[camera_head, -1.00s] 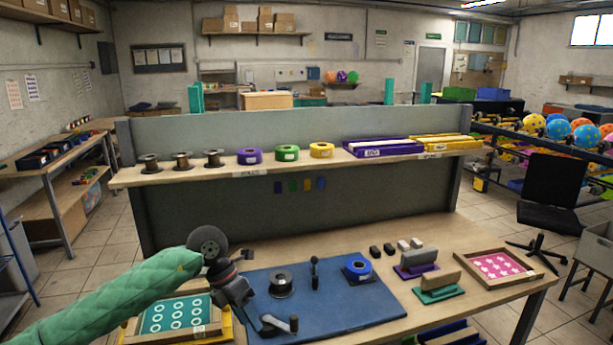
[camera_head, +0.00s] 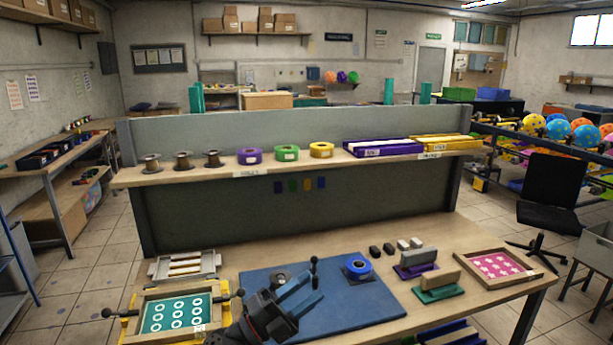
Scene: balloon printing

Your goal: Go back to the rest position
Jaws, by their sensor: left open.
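My left gripper (camera_head: 310,287) reaches up from the bottom edge over the blue mat (camera_head: 360,312). Its two fingers are spread apart, with nothing seen between them. A dark spool (camera_head: 280,275) on the mat is partly covered by the gripper. A small black upright handle (camera_head: 314,268) stands just beyond the fingertips. My right gripper is not in view.
A framed teal screen with white rings (camera_head: 172,315) lies left of the mat, with a wooden rack (camera_head: 184,266) behind it. Purple (camera_head: 416,268) and green (camera_head: 437,288) holders and a pink star tray (camera_head: 495,266) stand right. A shelf (camera_head: 270,168) with spools and rolls crosses behind.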

